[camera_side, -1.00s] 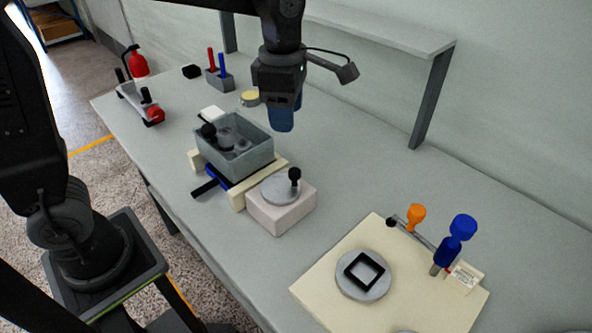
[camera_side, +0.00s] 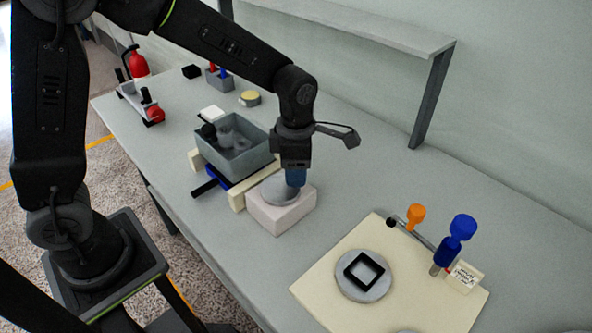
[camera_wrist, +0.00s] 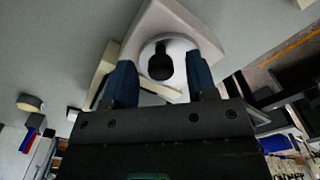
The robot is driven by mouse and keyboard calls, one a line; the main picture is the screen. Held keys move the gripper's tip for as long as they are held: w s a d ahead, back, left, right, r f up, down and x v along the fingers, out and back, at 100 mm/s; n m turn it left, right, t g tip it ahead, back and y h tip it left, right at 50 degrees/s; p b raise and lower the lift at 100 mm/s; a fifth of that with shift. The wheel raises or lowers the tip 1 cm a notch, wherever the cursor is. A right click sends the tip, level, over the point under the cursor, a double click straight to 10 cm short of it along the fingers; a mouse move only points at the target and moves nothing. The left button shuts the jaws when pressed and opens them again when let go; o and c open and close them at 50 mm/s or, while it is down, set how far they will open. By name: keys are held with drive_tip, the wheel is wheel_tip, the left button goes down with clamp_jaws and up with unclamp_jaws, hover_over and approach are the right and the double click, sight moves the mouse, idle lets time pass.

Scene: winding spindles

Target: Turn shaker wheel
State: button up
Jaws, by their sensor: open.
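The shaker wheel is a grey disc (camera_side: 277,192) on a pale pinkish block (camera_side: 283,216), beside the grey shaker tray (camera_side: 249,163). In the wrist view the disc (camera_wrist: 178,49) carries a black knob (camera_wrist: 160,65). My gripper (camera_side: 295,180) is over the wheel, pointing down, and hides the knob in the side view. In the wrist view my gripper's blue fingers (camera_wrist: 160,82) are apart, one on each side of the knob. I cannot tell whether a finger touches it.
The tray holds grey and black vessels and sits on a cream and blue frame. A cream board (camera_side: 410,292) with a black square frame (camera_side: 364,270), an orange piece (camera_side: 415,214) and a blue piece (camera_side: 459,236) is at the right. A shelf (camera_side: 350,24) stands behind.

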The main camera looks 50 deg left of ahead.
drive_tip(key=shift+f, duration=0.75)
drive_tip(key=shift+c, duration=0.4)
